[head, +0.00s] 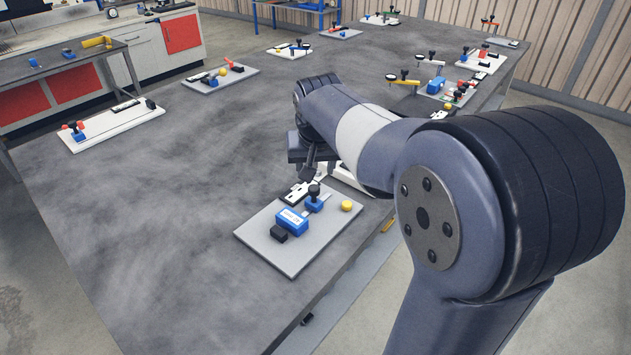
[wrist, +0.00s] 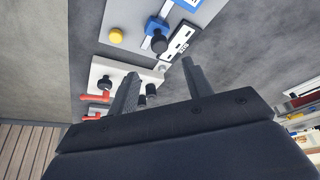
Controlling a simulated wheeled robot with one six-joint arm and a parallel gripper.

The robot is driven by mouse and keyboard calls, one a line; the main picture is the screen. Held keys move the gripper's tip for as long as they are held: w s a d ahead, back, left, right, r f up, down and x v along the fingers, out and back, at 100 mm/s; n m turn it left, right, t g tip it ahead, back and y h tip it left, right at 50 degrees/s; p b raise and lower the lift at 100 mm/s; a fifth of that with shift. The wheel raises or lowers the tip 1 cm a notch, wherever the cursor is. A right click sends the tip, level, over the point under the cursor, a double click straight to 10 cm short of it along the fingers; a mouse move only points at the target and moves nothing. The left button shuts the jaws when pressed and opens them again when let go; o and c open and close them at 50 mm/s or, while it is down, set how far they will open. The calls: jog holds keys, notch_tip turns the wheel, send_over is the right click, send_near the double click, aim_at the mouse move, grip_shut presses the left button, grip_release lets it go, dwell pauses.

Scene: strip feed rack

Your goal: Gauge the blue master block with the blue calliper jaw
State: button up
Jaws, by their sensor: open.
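A blue block (head: 291,224) with a white label stands on a grey board (head: 262,247) on the near part of the table, against a small black block (head: 279,233). Beside it is a blue calliper jaw (head: 314,206) with a black knob (head: 314,190) on top. The jaw also shows in the wrist view (wrist: 153,25), with its knob (wrist: 159,43) below it. A gap seems to separate block and jaw. My gripper (head: 309,176) is open and empty, above and behind the jaw in the head view. In the wrist view its fingers (wrist: 158,78) point towards the knob without touching it.
A yellow button (head: 346,206) sits on the board's right side. A black-and-white scale strip (wrist: 181,41) lies beside the jaw. A white fixture with red levers (wrist: 97,98) is close by my fingers. Several other gauge boards stand farther off. The table left of the board is clear.

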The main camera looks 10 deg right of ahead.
aim_at(314, 188)
jog(key=x, duration=0.9)
jog(key=shift+f, duration=0.15)
jog(key=shift+c, duration=0.2)
grip_shut()
